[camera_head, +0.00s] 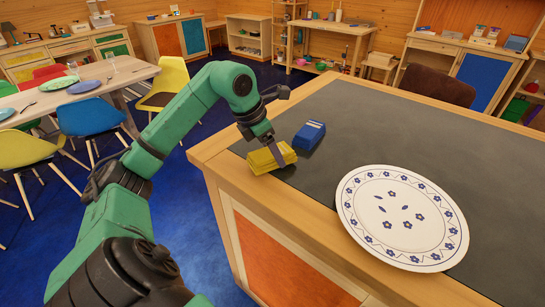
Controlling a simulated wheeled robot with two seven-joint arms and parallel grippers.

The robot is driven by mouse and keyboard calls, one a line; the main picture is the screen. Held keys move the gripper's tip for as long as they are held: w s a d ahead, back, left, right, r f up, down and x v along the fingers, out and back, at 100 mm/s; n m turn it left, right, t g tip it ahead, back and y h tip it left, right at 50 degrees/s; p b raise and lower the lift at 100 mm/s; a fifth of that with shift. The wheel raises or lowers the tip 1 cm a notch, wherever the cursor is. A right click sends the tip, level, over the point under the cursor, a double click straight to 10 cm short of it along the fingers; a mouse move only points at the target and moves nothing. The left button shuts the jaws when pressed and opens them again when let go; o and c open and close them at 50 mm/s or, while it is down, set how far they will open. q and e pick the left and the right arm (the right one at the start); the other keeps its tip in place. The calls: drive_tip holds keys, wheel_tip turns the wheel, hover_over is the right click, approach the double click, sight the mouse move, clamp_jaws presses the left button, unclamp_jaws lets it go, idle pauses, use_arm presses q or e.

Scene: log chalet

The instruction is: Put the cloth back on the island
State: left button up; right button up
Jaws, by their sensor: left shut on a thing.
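The island (385,125) has a dark top with a wooden rim and stands at the centre and right. A yellow folded thing, which looks like the cloth (264,160), is at the island's near left corner. My left gripper (277,151) reaches in from the left and is shut on the cloth. The cloth is at or just above the wooden rim; I cannot tell whether it touches. The gripper's fingers partly cover it. My right gripper is not in view.
A blue box-like object (309,135) lies just right of the cloth. A large white plate with blue flowers (402,217) lies at the island's near edge. The dark top behind them is clear. A dining table (75,97) with colored chairs stands at left.

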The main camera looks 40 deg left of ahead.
use_arm(q)
drive_tip(key=shift+s+f, duration=0.1)
drive_tip(key=shift+f, duration=0.55)
drive_tip(key=o, duration=1.2)
drive_tip(key=shift+o, duration=0.2)
drive_tip(key=v, duration=1.2)
